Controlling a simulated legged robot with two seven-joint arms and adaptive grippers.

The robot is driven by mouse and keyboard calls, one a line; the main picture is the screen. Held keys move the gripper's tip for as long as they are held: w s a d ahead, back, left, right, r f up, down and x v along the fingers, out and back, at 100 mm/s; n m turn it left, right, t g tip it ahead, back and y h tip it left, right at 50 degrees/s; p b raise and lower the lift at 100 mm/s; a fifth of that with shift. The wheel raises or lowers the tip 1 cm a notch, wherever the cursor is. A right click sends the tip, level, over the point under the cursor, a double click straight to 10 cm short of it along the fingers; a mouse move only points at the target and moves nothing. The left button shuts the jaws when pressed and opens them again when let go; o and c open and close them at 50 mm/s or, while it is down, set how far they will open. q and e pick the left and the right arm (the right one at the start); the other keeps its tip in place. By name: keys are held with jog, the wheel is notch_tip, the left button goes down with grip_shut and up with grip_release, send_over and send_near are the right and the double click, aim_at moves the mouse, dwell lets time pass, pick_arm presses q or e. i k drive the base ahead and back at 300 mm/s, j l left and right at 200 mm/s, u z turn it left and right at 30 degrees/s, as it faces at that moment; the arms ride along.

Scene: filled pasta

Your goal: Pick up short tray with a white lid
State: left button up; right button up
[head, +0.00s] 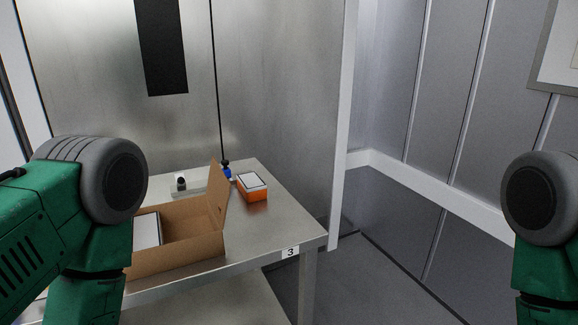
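A short orange tray with a white lid (252,186) sits on the metal table, right of the open cardboard box. Another white-topped thing (147,231) lies inside the cardboard box (178,256), partly hidden by my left arm; I cannot tell whether it is also a tray. My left arm comes in at the left and covers part of the box and table. My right arm stands at the right edge, away from the table. Neither gripper's fingers are in the picture.
The metal table (284,225) bears a label "3" on its front edge. The box's flap stands up between box and orange tray. A small white and black item (181,182) and a blue item (227,172) on a dark cable stand behind. Open floor lies right of the table.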

aim_at(252, 188)
jog(key=k, duration=0.65)
jog(key=k+u, duration=0.2)
jog(key=u, duration=0.2)
jog(key=k+j+u, duration=0.1)
jog(key=u, duration=0.3)
jog(key=k+j+u, duration=0.15)
jog(key=k+u, duration=0.25)
jog(key=i+l+u, duration=0.3)
jog(key=l, duration=0.15)
jog(key=i+l+u, duration=0.1)
jog(key=l+u, duration=0.2)
jog(key=l, duration=0.15)
jog(key=i+l+u, duration=0.1)
jog(key=l+u, duration=0.2)
jog(key=l, duration=0.25)
jog(key=l+u, duration=0.3)
jog(key=l, duration=0.2)
jog(key=i+l, duration=0.1)
jog(key=l, duration=3.9)
